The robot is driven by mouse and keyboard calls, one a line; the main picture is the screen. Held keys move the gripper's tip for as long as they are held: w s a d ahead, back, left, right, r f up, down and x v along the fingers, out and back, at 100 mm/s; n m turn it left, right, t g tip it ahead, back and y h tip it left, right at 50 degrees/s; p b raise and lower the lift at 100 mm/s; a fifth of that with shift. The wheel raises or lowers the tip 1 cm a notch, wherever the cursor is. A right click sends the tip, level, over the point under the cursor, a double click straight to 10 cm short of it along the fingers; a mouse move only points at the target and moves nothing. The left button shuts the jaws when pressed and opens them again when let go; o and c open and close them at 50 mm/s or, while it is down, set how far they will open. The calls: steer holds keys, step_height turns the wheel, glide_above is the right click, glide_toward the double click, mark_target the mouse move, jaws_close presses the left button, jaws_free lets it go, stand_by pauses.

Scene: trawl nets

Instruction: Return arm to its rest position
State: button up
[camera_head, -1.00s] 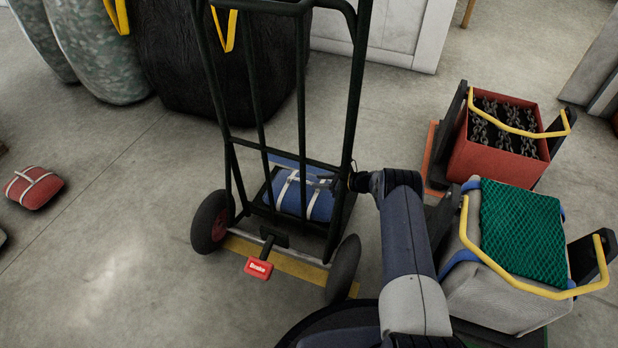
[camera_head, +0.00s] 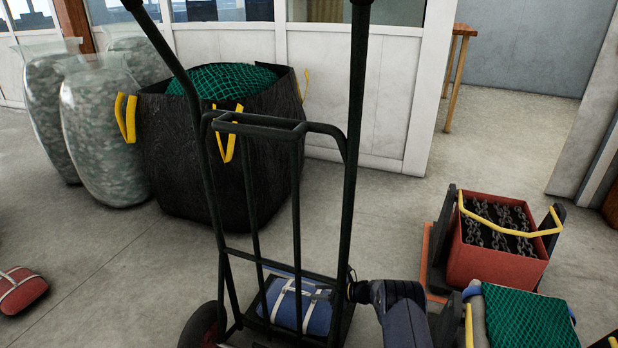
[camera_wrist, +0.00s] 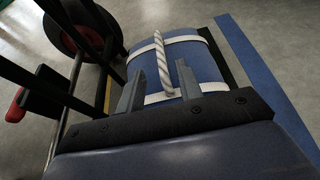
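My arm reaches in from the lower right to the hand truck. My gripper (camera_wrist: 158,76) is open in the wrist view, its two grey fingers spread apart. It also shows small in the head view (camera_head: 327,291), at the right side of the blue bundle (camera_head: 287,306). The bundle has white straps and lies on the low plate of the dark green hand truck (camera_head: 297,205). In the wrist view the blue bundle (camera_wrist: 205,66) is just beyond the fingers. Its white rope handle (camera_wrist: 160,58) runs between them; whether they touch it I cannot tell.
A red box of chains (camera_head: 485,262) and a crate with green netting (camera_head: 530,318) stand at the right. A large black bag (camera_head: 200,165) stands behind the hand truck. A red bundle (camera_head: 18,291) lies on the floor at far left.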

mark_target(305, 292)
steer(key=b+x, duration=0.3)
steer(key=x, duration=0.6)
steer(key=shift+s+f+b, duration=0.1)
steer(key=shift+f+b, duration=0.1)
steer(key=shift+b, duration=0.1)
step_height(305, 292, up, 3)
steer(key=shift+d+f+p, duration=0.1)
steer(key=shift+f+p, duration=0.05)
steer(key=shift+p, duration=0.7)
steer(key=shift+r+p, duration=0.3)
steer(key=shift+r, duration=0.5)
